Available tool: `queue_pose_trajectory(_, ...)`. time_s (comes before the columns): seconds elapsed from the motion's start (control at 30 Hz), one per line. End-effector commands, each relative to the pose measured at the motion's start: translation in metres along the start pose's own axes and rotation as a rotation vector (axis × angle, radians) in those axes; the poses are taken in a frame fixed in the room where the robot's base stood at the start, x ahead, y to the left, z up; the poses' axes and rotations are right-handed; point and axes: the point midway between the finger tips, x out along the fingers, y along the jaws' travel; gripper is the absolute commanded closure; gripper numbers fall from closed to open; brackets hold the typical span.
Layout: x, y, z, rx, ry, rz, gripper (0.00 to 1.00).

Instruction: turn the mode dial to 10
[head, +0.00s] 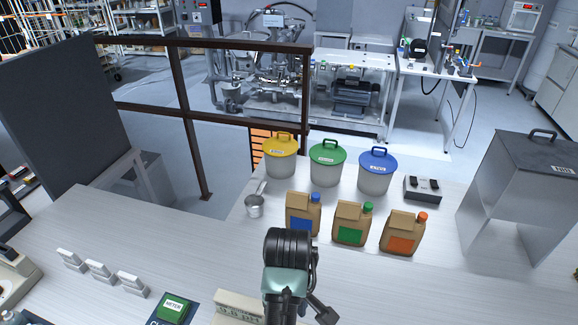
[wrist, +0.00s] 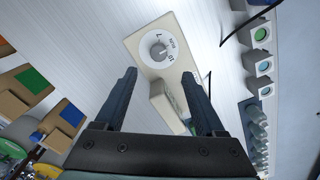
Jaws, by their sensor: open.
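I cannot tell the height gap. A cream box (wrist: 168,106) shows between the fingers. In the head view my arm hides the dial; a cream box with lettering (head: 237,309) shows beside it.
Orange-, green- and blue-labelled jugs (head: 402,233) stand beyond my arm, with yellow-, green- and blue-lidded buckets (head: 327,163) behind. A scoop (head: 255,207) lies left of them. A metal hopper (head: 520,190) stands right. The bench's right front is clear.

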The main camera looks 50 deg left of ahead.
Motion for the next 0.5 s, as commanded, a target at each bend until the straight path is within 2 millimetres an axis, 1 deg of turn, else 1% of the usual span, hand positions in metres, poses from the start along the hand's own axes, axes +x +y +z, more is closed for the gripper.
queue_pose_trajectory(0.03,0.014,0.0,0.0,0.0,0.001,0.001,0.28)
queue_pose_trajectory(0.4,0.082,0.0,0.001,0.003,0.0,0.0,0.28)
queue_pose_trajectory(0.5,0.096,0.001,0.0,0.003,0.001,0.001,0.28)
